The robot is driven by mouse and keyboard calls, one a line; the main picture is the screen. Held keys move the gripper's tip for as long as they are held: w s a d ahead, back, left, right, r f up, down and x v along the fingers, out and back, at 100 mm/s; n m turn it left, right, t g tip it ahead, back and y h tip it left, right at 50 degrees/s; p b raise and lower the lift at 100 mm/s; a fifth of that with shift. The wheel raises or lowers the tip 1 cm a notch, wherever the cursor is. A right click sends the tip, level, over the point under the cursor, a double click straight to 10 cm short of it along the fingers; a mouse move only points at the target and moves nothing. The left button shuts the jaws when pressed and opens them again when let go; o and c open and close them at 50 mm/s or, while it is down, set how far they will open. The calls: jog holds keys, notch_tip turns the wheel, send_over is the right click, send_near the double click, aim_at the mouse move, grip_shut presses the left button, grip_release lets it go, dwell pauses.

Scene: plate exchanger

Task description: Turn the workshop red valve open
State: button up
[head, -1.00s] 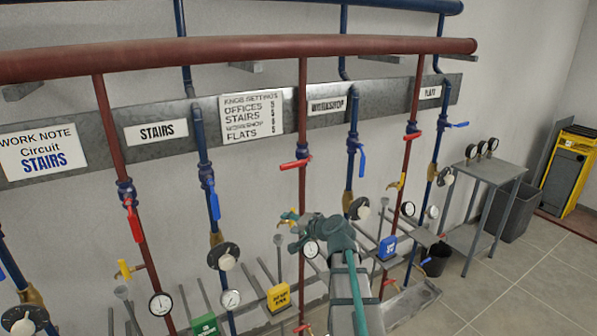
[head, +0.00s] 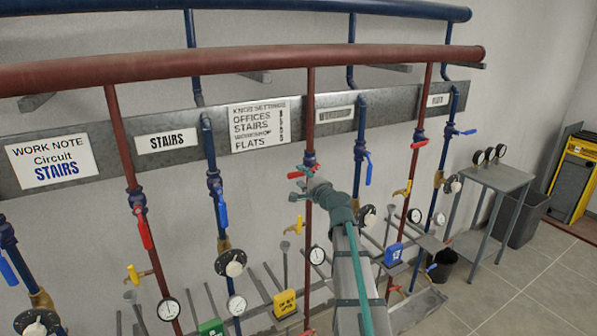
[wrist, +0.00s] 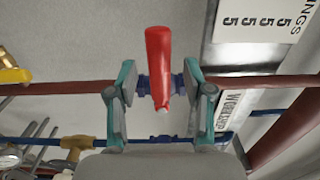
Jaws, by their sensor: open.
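The workshop red valve (head: 309,160) sits on a red vertical pipe left of the WORKSHOP sign (head: 335,114). In the wrist view its red handle (wrist: 158,58) lies crosswise to the pipe, between my spread fingers. My gripper (wrist: 159,78) is open, one teal finger on each side of the handle, with gaps showing on both sides. In the head view my gripper (head: 308,190) is just below the handle (head: 296,175) and hides part of the valve and pipe. Whether any finger touches the handle cannot be told.
A blue pipe with a blue-handled valve (head: 368,168) stands to the right. The stairs red valve (head: 144,230) is farther left. Gauges, yellow taps and coloured tags crowd the area below. A metal cart (head: 492,180) stands at the right.

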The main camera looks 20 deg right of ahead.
jog(key=shift+w+a+p, duration=0.1)
jog(key=shift+w+p, duration=0.25)
jog(key=shift+w, duration=1)
grip_shut()
